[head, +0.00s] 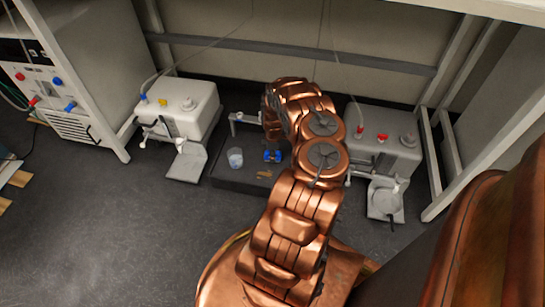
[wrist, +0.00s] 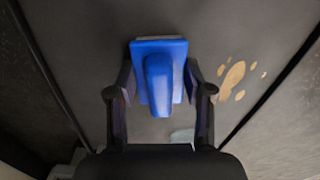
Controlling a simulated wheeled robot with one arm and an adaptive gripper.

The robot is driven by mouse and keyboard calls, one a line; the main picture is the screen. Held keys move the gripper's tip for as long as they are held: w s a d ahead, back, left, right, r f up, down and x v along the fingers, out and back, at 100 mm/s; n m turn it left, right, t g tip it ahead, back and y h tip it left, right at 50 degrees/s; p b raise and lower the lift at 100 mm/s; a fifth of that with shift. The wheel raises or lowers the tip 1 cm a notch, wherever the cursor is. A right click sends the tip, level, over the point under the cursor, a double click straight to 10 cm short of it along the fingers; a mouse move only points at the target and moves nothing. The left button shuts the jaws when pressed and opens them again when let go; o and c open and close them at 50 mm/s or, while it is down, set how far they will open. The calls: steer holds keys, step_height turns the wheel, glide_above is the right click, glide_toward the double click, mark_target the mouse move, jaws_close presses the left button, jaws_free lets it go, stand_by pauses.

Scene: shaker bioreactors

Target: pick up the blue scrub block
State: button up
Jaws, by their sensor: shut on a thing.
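The blue scrub block (wrist: 159,52) sits between the two fingers of my gripper (wrist: 160,88) in the wrist view, with a finger pressed to each side. It has a flat blue plate with a raised rounded handle, and a thin pale edge shows at its far end. In the head view the blue block (head: 272,156) shows small over the dark tray (head: 228,181), below the end of my copper-coloured arm. My gripper is shut on the block. I cannot tell whether the block touches the tray. My arm hides part of the tray.
A clear cup (head: 235,158) stands on the tray left of the block. A tan stain (head: 264,174) lies near it and also shows in the wrist view (wrist: 232,80). A white machine (head: 182,115) stands left, a grey one (head: 383,140) right. Open floor lies at front left.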

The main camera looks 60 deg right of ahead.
steer(key=shift+r, duration=0.15)
steer(key=shift+c, duration=0.4)
steer(key=shift+r+p, duration=0.3)
steer(key=r, duration=0.1)
steer(key=r+p, duration=0.2)
steer(key=shift+s+a+r, duration=0.1)
steer(key=shift+s+a, duration=0.1)
steer(key=shift+s, duration=0.05)
steer(key=s+a+p, duration=0.5)
steer(key=s+p, duration=0.1)
steer(key=s, duration=0.1)
steer(key=s+a+r+p, duration=0.1)
steer(key=s+a+p, duration=0.2)
steer(key=p, duration=0.1)
steer(key=shift+s+a, duration=0.35)
steer(key=shift+s, duration=0.05)
steer(key=shift+s+a+p, duration=0.45)
steer(key=shift+s+p, duration=0.1)
steer(key=shift+s, duration=0.05)
